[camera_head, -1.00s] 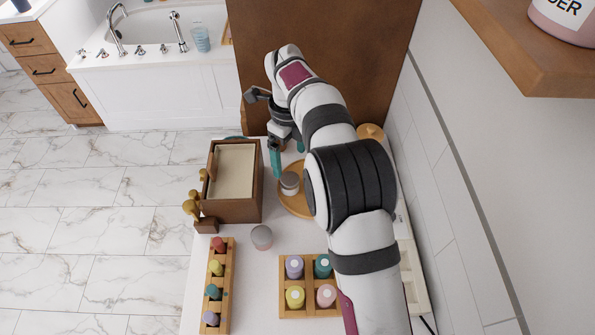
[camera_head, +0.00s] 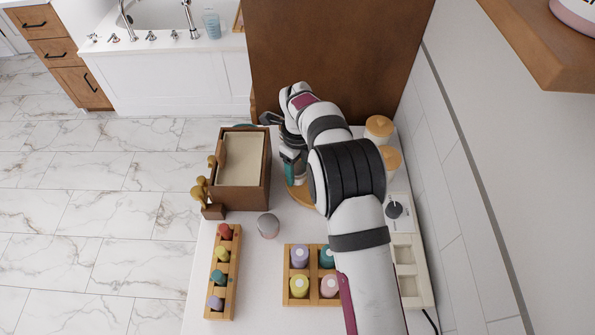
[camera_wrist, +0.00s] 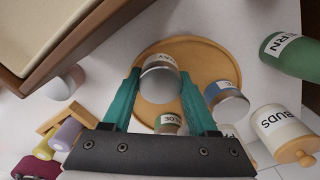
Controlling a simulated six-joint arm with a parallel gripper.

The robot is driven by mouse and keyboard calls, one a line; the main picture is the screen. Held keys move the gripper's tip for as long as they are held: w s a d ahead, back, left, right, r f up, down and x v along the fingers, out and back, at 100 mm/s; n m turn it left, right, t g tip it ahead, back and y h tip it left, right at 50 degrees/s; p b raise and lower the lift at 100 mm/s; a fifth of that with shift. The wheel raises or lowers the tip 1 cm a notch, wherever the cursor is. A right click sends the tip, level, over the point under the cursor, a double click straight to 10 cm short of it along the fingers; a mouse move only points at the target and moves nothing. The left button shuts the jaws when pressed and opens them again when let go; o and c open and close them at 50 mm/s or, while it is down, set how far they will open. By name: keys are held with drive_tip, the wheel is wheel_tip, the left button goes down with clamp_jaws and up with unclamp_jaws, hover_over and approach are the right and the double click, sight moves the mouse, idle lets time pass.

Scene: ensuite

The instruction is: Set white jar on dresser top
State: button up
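A whitish jar with a grey lid and a partly readable label (camera_wrist: 161,62) stands on the round wooden tray (camera_wrist: 210,56). In the wrist view my gripper (camera_wrist: 160,78) has its two teal fingers apart, one on each side of this jar; whether they touch it I cannot tell. In the head view my gripper (camera_head: 291,168) is low over the tray, and the arm hides most of the tray and its jars. The white dresser top (camera_head: 265,265) lies beneath. A white BUDS jar (camera_wrist: 280,125) with a wooden lid stands beside the tray.
A blue-labelled jar (camera_wrist: 227,100) and another jar (camera_wrist: 168,122) are close to my fingers. A wooden box (camera_head: 242,195) stands left. A small grey-lidded jar (camera_head: 268,225), a bottle rack (camera_head: 222,270) and a bottle crate (camera_head: 312,275) are nearer. Bare surface surrounds the small jar.

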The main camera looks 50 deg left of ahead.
sight(297, 168)
clamp_jaws()
wheel_tip(297, 168, up, 10)
drive_tip(key=shift+f, duration=0.15)
drive_tip(key=s+d+r+n, duration=0.3)
drive_tip(key=s+r+n, duration=0.3)
drive_tip(key=r+n, duration=0.6)
drive_tip(key=s+d+r+n, duration=0.3)
drive_tip(key=s+r+n, duration=0.4)
drive_tip(key=n, duration=0.8)
drive_tip(key=w+d+f+m, duration=0.5)
drive_tip(key=d+f+m, duration=0.25)
drive_tip(key=f, duration=0.25)
drive_tip(key=w+d+f+m, duration=0.5)
drive_tip(key=d+f+m, duration=0.2)
drive_tip(key=f+m, duration=0.25)
drive_tip(key=shift+n, duration=0.3)
drive_tip(key=s+a+f, duration=0.1)
drive_tip(key=a+f, duration=0.1)
drive_tip(key=a, duration=0.1)
drive_tip(key=s+a+f, duration=0.2)
drive_tip(key=a+f, duration=0.1)
drive_tip(key=s+a+f, duration=0.2)
drive_tip(key=a, duration=0.2)
drive_tip(key=shift+f, duration=0.15)
drive_tip(key=shift+a+f, duration=0.1)
drive_tip(key=shift+f, duration=1.9)
